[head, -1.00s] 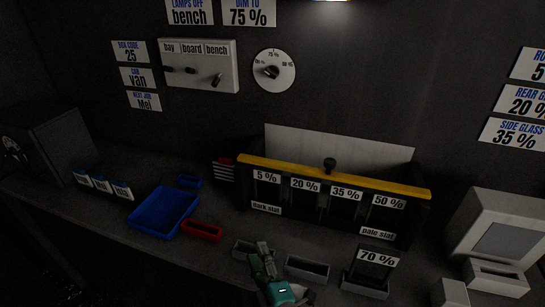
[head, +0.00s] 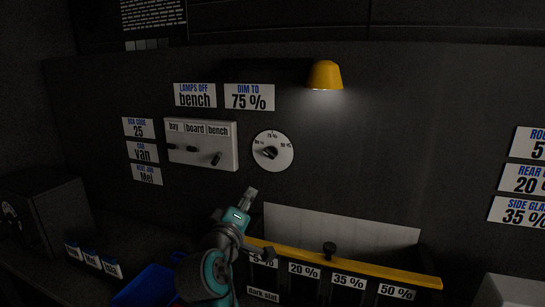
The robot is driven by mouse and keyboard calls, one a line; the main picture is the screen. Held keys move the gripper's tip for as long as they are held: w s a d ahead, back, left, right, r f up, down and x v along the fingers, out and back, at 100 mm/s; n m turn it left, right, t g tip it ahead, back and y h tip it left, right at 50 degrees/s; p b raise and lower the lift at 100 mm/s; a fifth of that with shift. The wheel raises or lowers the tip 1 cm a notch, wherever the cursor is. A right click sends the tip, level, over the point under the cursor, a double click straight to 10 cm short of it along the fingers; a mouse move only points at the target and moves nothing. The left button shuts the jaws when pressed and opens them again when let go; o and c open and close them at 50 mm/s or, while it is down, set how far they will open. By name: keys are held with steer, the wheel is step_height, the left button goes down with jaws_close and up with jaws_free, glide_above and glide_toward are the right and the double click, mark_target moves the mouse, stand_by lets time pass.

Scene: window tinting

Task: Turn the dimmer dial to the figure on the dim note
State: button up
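The dim note (head: 249,96) on the back wall reads "DIM TO 75 %". The dimmer dial (head: 273,151) is a round white plate with a dark knob, below and right of the note. The 75 % mark is at its top, with other marks at its left and right. The knob sits tilted, and I cannot read its exact setting. My gripper (head: 250,194) is raised below and slightly left of the dial, apart from it in the picture. Its fingers are small and dark, so I cannot tell whether they are open.
A switch panel (head: 202,145) labelled bay, board and bench is left of the dial. A yellow lamp (head: 324,76) glows above right. A yellow-topped rack (head: 350,268) of tint slots stands below, with a blue tray (head: 146,287) at lower left.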

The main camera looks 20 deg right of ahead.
steer(key=m+g+h, duration=0.1)
steer(key=m+h, duration=0.1)
glide_toward(267, 154)
steer(key=shift+g, duration=0.3)
steer(key=x, duration=0.9)
steer(key=shift+w+r, duration=0.2)
steer(key=shift+w, duration=0.05)
jaws_close()
